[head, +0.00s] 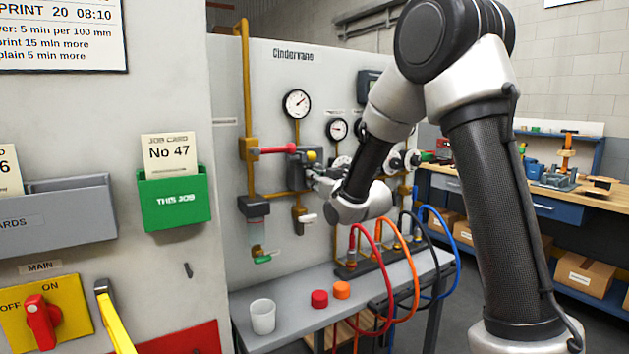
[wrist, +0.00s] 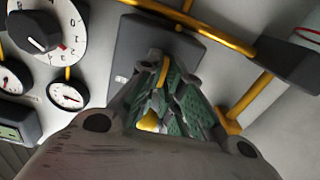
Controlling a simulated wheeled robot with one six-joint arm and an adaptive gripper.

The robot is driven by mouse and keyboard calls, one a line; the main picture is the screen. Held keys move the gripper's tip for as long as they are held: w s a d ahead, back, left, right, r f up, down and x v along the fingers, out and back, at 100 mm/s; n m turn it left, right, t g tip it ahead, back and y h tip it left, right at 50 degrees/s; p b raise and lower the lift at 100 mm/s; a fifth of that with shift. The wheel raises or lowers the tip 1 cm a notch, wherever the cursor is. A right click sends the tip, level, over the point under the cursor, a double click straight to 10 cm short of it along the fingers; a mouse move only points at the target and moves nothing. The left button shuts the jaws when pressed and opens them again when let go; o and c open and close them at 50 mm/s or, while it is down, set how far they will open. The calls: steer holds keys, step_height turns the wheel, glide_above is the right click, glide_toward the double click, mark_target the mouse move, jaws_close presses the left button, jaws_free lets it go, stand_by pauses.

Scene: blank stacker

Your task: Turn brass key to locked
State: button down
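My gripper (head: 315,178) reaches in to a dark grey box on the pale machine panel. In the wrist view, its two green-padded fingers (wrist: 165,75) point at this grey box (wrist: 128,45) and lie close together. A narrow brass-coloured piece (wrist: 163,72) shows between the fingertips; it may be the brass key, but most of it is hidden. I cannot tell whether the fingers press on it. Another yellow bit (wrist: 148,122) shows nearer the palm. In the head view, a small yellow knob (head: 311,156) sits on the box just above my gripper.
A red-handled valve (head: 275,150) and brass pipes (head: 247,90) are left of the box. Gauges (head: 297,103) and dials are close by. Below, a grey shelf (head: 285,325) carries a white cup (head: 262,316), red and orange caps and looping hoses (head: 375,270). A workbench (head: 440,178) stands at right.

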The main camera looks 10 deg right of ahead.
steer(key=shift+m, duration=0.4)
steer(key=c, duration=1.6)
jaws_free()
steer(key=shift+c, duration=0.2)
steer(key=v, duration=0.7)
steer(key=shift+s, duration=0.25)
